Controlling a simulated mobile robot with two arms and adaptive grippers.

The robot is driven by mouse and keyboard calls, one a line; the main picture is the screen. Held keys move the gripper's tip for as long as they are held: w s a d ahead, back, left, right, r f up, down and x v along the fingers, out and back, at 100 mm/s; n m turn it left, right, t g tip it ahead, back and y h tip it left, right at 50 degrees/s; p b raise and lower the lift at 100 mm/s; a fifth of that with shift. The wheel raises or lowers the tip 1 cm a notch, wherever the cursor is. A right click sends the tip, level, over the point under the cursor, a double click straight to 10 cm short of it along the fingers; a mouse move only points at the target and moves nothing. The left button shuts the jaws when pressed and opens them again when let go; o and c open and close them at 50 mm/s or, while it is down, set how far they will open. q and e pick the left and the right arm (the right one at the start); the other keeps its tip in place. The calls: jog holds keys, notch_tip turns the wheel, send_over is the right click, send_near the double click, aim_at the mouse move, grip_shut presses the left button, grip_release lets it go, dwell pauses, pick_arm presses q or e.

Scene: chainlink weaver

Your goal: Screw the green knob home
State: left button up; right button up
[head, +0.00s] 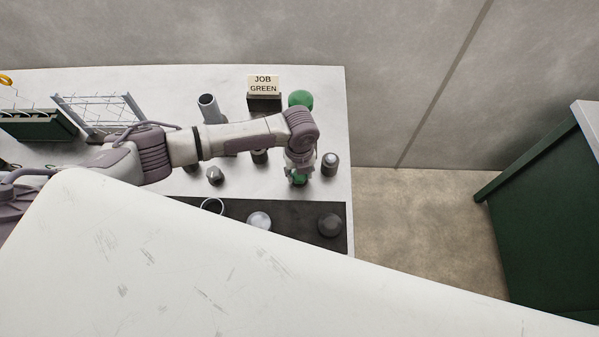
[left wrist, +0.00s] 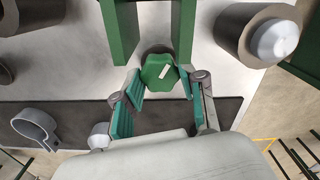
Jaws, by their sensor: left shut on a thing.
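The green knob (left wrist: 158,72) is lobed and has a short white mark on its face. A dark round base shows just behind it in the left wrist view. In the head view the knob (head: 299,180) is a small green patch below my left wrist. My left gripper (head: 298,174) points down at the right end of the table and is shut on the knob. In the left wrist view its fingers (left wrist: 161,80) lie on either side of the knob. The knob's thread and seating are hidden. My right gripper is not in view.
A JOB GREEN sign (head: 264,85) stands behind my arm, near a green rounded thing (head: 300,99). Green uprights (left wrist: 183,28) flank the knob. A dark cylinder with a pale cap (head: 330,164) is close right. A dark mat (head: 285,212) carries a ring and round pieces.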

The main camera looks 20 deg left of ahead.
pick_arm(q)
jog(key=m+b, duration=0.1)
jog(key=m, duration=0.2)
jog(key=shift+w+m, duration=0.1)
jog(key=shift+m, duration=0.3)
jog(key=m+b, duration=0.1)
jog(key=m, duration=0.2)
jog(key=shift+m, duration=0.3)
jog(key=m+b, duration=0.1)
jog(key=m, duration=0.3)
jog(key=shift+m, duration=0.3)
jog(key=shift+m+b, duration=0.8)
jog(key=shift+m, duration=0.1)
jog(key=m+b, duration=0.4)
jog(key=b, duration=0.6)
jog(key=shift+f, duration=0.2)
jog(key=shift+r+m+b, duration=0.15)
jog(key=shift+m+b, duration=0.25)
jog(key=shift+b, duration=0.2)
jog(key=shift+r, duration=0.1)
